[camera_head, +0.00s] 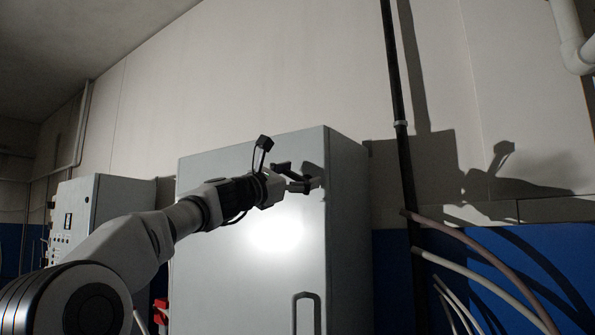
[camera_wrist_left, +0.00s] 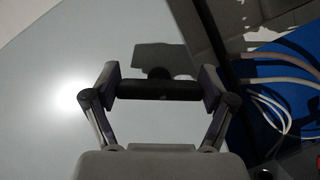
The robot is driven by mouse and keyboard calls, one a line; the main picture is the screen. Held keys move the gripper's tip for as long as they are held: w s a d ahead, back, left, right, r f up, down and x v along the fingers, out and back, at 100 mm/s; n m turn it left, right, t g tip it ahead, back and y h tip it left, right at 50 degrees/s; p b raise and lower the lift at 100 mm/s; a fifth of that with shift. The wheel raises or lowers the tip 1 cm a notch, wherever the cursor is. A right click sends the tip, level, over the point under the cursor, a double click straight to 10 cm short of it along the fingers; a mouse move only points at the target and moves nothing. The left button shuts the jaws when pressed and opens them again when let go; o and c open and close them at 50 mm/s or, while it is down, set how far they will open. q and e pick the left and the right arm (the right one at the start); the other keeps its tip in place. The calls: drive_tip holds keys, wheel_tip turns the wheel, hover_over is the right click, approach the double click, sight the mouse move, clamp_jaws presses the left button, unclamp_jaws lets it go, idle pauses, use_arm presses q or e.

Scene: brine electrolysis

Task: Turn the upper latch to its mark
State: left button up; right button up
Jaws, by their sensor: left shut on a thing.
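The upper latch (camera_wrist_left: 158,89) is a dark bar in the left wrist view, lying across the picture between the two fingers. A rounded dark part shows just behind its middle. My left gripper (camera_wrist_left: 160,84) is shut on the latch, one finger at each end of the bar. In the head view my left gripper (camera_head: 304,180) is at the upper right of the grey cabinet door (camera_head: 225,270), near its right edge. The latch is mostly hidden there by the fingers. I cannot make out its mark. My right gripper is not in view.
A loop-shaped handle (camera_head: 307,313) is lower on the same door. A dark vertical pipe (camera_head: 401,150) and several hoses (camera_head: 480,257) are right of the cabinet. A smaller control cabinet (camera_head: 95,215) stands to the left.

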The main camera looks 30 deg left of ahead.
use_arm(q)
drive_tip(key=m+g+p, duration=0.1)
drive_tip(key=m, duration=0.1)
drive_tip(key=m+h+p, duration=0.1)
drive_tip(key=m, duration=0.2)
drive_tip(key=shift+g+h, duration=0.3)
drive_tip(key=shift+g, duration=0.1)
drive_tip(key=m+p, duration=0.1)
drive_tip(key=m, duration=0.1)
drive_tip(key=m+g+p, duration=0.1)
drive_tip(key=m, duration=0.1)
drive_tip(key=shift+d+g+h+p, duration=0.1)
drive_tip(key=shift+g+h+p, duration=0.2)
drive_tip(key=shift+h+p, duration=0.1)
drive_tip(key=m+g+p, duration=0.1)
drive_tip(key=m, duration=0.1)
drive_tip(key=shift+f+m, duration=0.1)
drive_tip(key=shift+m, duration=0.3)
drive_tip(key=shift+f+m+g+y+p, duration=0.1)
drive_tip(key=shift+m+g+y+p, duration=0.25)
drive_tip(key=shift+m+p, duration=0.6)
drive_tip(key=shift+m, duration=0.25)
drive_tip(key=o, duration=1)
drive_tip(key=shift+w+f, duration=0.15)
